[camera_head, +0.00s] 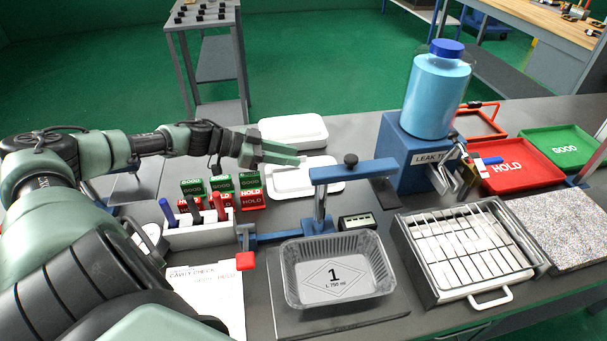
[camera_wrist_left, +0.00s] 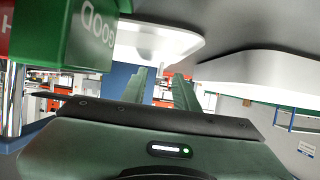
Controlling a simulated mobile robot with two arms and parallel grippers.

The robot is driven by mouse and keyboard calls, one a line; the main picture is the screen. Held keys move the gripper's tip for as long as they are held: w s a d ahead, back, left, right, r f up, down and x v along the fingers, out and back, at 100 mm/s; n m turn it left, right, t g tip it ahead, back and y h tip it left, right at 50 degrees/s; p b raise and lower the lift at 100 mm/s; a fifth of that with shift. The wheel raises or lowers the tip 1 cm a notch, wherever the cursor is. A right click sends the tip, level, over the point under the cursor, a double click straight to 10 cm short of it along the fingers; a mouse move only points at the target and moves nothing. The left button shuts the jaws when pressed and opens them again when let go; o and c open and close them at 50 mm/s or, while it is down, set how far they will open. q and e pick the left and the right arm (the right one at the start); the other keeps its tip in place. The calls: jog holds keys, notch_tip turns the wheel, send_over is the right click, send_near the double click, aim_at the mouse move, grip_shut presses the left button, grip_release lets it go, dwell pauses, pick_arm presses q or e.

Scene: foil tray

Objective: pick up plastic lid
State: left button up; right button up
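Two white, rounded rectangular lid-like pieces lie on the dark bench. The farther, thicker one (camera_head: 292,131) is behind my left gripper (camera_head: 294,155), and the nearer, flatter one (camera_head: 303,183) is below and in front of it. I cannot tell which is the plastic lid. In the left wrist view, white pieces show beyond the fingers (camera_wrist_left: 160,76), one at the middle (camera_wrist_left: 158,42) and one at the right (camera_wrist_left: 265,72). The fingers are apart with nothing between them. They partly cover the flat piece in the head view. My right gripper is not in view.
Green and red GOOD/HOLD blocks (camera_head: 222,183) stand close left of the fingers, also in the wrist view (camera_wrist_left: 92,35). A blue clamp stand (camera_head: 352,171) rises at right.

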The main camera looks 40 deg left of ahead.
pick_arm(q)
jog(key=shift+w+d+f, duration=0.15)
jog(key=shift+w+d, duration=0.25)
jog(key=shift+w, duration=0.05)
grip_shut()
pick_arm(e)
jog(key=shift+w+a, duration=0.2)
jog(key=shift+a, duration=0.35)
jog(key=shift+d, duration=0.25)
